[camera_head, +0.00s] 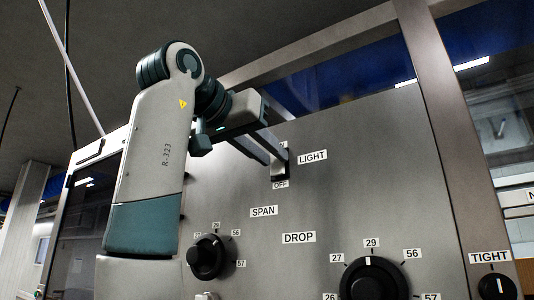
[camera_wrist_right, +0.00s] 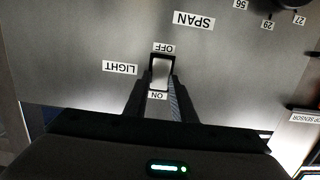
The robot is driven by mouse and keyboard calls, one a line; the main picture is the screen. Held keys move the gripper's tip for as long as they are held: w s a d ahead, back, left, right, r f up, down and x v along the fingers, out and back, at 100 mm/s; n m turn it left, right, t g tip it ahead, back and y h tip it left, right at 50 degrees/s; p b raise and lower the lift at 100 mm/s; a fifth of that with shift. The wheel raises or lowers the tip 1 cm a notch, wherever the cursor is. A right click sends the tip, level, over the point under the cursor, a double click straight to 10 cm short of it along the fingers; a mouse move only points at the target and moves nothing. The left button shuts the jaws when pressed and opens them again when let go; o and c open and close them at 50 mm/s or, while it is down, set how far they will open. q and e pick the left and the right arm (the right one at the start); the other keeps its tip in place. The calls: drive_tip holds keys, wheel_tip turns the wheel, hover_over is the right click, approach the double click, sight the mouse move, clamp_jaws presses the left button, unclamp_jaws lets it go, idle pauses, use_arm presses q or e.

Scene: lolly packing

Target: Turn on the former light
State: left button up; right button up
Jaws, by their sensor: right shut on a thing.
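The light switch (camera_head: 280,165) is a small rocker in a dark frame on the grey panel, left of the LIGHT label (camera_head: 312,157). OFF is printed below it; the label above is mostly hidden by my gripper in the head view. My right gripper (camera_head: 268,155) reaches in from the left with its fingertips at the switch. In the wrist view the panel appears upside down, and the pale rocker of the switch (camera_wrist_right: 161,72) shows between the two dark fingers of my right gripper (camera_wrist_right: 160,84), which is shut on it. I cannot tell which way the rocker is tilted. My left gripper is not in view.
The SPAN knob (camera_head: 207,258) is on the panel at lower left, and the DROP knob (camera_head: 373,281) is at lower right. The TIGHT knob (camera_head: 497,288) sits past a metal post (camera_head: 445,130). The panel around the LIGHT label is flat and clear.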

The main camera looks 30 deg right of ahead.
drive_tip(key=shift+d+r+g+y, duration=0.2)
drive_tip(key=shift+r+g+y, duration=0.25)
drive_tip(key=shift+y, duration=0.35)
drive_tip(key=shift+w+f, duration=0.1)
drive_tip(key=shift+f, duration=0.05)
drive_tip(key=o, duration=0.9)
drive_tip(key=shift+o, duration=0.8)
drive_tip(key=shift+d, duration=0.15)
